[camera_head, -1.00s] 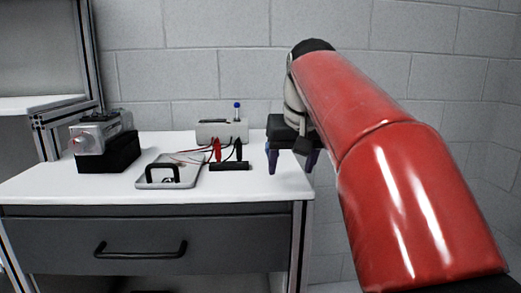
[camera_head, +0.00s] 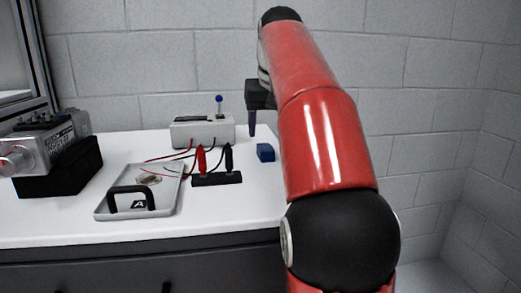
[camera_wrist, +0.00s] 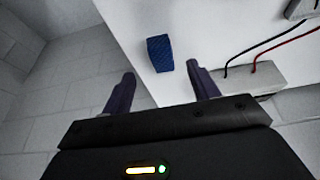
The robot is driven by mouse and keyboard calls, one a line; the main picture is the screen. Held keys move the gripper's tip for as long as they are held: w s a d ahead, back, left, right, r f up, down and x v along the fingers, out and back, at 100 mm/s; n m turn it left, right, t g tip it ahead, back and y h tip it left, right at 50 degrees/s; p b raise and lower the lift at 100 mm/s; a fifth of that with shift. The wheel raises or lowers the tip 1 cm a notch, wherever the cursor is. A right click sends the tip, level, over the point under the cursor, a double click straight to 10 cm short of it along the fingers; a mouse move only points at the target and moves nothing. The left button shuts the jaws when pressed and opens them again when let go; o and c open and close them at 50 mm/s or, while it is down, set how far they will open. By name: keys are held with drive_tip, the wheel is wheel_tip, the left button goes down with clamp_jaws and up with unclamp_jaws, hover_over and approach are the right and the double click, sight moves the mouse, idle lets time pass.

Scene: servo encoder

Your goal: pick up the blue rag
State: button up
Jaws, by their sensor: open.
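The blue rag (camera_head: 265,152) is a small, dark blue block-like piece on the white table near its right edge, just left of my red arm in the head view. It also shows in the wrist view (camera_wrist: 160,53), with a ribbed or woven surface, beyond the fingertips and nearer the right finger. My gripper (camera_wrist: 166,82) is open and empty, its two dark purple fingers apart. In the head view my gripper (camera_head: 252,132) is partly hidden by my arm, with one finger showing, above and behind the rag. The rag is apart from the fingers.
A grey box with a blue-tipped lever (camera_head: 203,131) stands at the back. Red and black clips with wires (camera_head: 216,178) are left of the rag. A metal tray (camera_head: 167,202) with a black handle and a device on a black base (camera_head: 62,168) are farther left. A block wall stands behind.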

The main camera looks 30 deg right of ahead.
sight(266, 149)
drive_tip(key=b+x, duration=0.1)
drive_tip(key=x, duration=0.5)
drive_tip(key=shift+w+f, duration=0.2)
drive_tip(key=shift+f, duration=0.05)
drive_tip(key=c, duration=1.1)
drive_tip(key=shift+o, duration=0.2)
drive_tip(key=shift+r, duration=0.15)
wheel_tip(266, 149, up, 9)
drive_tip(key=shift+w+f+p, duration=0.1)
drive_tip(key=shift+w+p, duration=0.05)
drive_tip(key=shift+p, duration=0.35)
drive_tip(key=shift+r, duration=0.45)
